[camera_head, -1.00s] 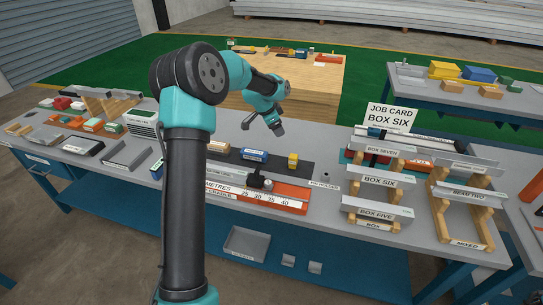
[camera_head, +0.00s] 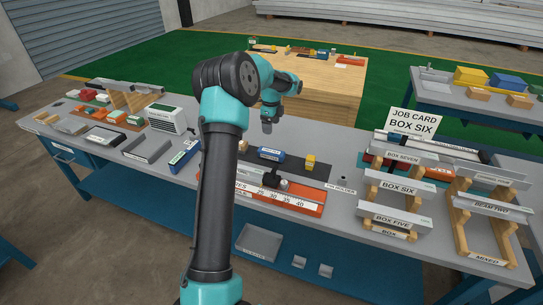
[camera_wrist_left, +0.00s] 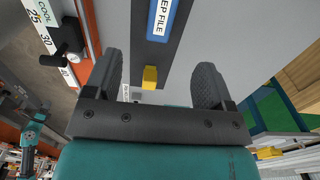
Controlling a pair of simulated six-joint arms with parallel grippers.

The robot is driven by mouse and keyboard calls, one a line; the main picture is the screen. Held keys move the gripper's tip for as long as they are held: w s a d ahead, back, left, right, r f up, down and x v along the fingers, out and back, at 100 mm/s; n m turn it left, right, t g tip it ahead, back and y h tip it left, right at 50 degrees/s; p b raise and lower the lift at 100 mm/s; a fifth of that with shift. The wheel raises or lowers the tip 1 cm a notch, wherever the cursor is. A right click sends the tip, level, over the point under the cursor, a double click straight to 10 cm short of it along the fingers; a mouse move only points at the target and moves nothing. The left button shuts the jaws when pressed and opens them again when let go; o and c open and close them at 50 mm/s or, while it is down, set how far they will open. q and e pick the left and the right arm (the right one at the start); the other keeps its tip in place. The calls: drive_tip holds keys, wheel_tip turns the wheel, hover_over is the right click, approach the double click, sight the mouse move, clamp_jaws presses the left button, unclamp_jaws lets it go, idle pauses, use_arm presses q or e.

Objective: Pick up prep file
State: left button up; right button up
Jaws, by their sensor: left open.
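The prep file is a blue block with a white label. It lies on a dark mat on the bench in the head view (camera_head: 271,154), and its partly cut-off label ends in "EP FILE" at the top of the left wrist view (camera_wrist_left: 164,18). My left gripper (camera_head: 267,127) is above and behind the file in the head view, fingers pointing down. In the left wrist view the open fingers (camera_wrist_left: 164,85) have nothing between them in their grip, and the file is apart from them. My right gripper is not visible.
A yellow block (camera_head: 310,162) lies on the mat to the right of the file. An orange ruled fixture (camera_head: 300,205) is in front. Labelled box beams on wooden racks (camera_head: 398,188) stand to the right. Another blue item (camera_head: 185,157) lies to the left.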

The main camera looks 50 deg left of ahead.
sight(271, 151)
use_arm(q)
wheel_tip(271, 151, down, 10)
drive_tip(key=shift+f, duration=0.2)
idle(0.3)
drive_tip(key=shift+w+a+f, duration=0.15)
drive_tip(key=shift+f, duration=2.5)
drive_tip(key=c, duration=1.2)
drive_tip(key=shift+r, duration=0.1)
drive_tip(key=shift+c, duration=0.2)
